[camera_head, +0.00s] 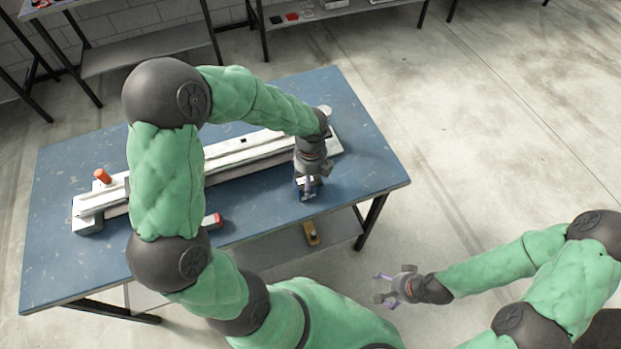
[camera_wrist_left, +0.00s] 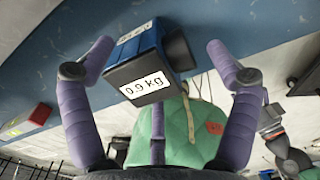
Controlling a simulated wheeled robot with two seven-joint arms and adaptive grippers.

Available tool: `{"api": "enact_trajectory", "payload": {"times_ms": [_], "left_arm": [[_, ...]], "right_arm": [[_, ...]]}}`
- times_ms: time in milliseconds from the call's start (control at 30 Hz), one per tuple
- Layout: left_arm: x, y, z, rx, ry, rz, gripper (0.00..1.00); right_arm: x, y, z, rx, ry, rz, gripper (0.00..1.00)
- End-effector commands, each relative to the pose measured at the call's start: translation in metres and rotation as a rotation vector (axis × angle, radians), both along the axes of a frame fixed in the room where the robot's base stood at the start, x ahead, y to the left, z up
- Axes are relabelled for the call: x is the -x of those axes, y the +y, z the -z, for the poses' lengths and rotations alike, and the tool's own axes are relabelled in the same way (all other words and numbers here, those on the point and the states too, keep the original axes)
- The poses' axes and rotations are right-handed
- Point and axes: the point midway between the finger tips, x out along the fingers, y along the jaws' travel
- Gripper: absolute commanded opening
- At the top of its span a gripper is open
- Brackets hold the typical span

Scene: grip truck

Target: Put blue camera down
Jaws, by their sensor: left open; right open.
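The blue camera (camera_wrist_left: 145,62) is a boxy body with a dark lens part and a white "0.9 kg" label. In the left wrist view it sits between the spread purple fingers of my left gripper (camera_wrist_left: 158,62), with gaps on both sides. In the head view the camera (camera_head: 307,194) is mostly hidden under my left gripper (camera_head: 308,184), at the right part of the blue table (camera_head: 245,212). It appears to rest on the tabletop near the front edge. My right gripper (camera_head: 383,288) is open and empty, off the table at the lower right.
A long white rail-like device (camera_head: 235,157) lies across the table, with an orange knob (camera_head: 102,176) at its left end. A red-ended block (camera_head: 212,221) lies near the front edge. A yellow item (camera_head: 311,233) is on the lower shelf. Shelves stand behind.

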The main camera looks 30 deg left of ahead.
Motion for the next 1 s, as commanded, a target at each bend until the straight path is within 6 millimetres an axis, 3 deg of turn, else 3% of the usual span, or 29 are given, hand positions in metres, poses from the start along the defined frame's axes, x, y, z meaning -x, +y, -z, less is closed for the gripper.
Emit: {"api": "enact_trajectory", "payload": {"times_ms": [200,500,1000], "left_arm": [[-0.001,0.0,-0.05,-0.001,-0.003,0.0,0.89],[0.0,0.0,-0.095,0.0,-0.001,0.0,0.89],[0.0,0.0,-0.103,0.001,0.001,-0.002,0.89]], "right_arm": [[0.0,0.0,-0.023,0.0,0.0,0.0,0.82],[0.0,0.0,-0.039,0.0,0.0,0.0,0.82],[0.0,0.0,-0.041,0.0,0.0,0.0,0.82]]}}
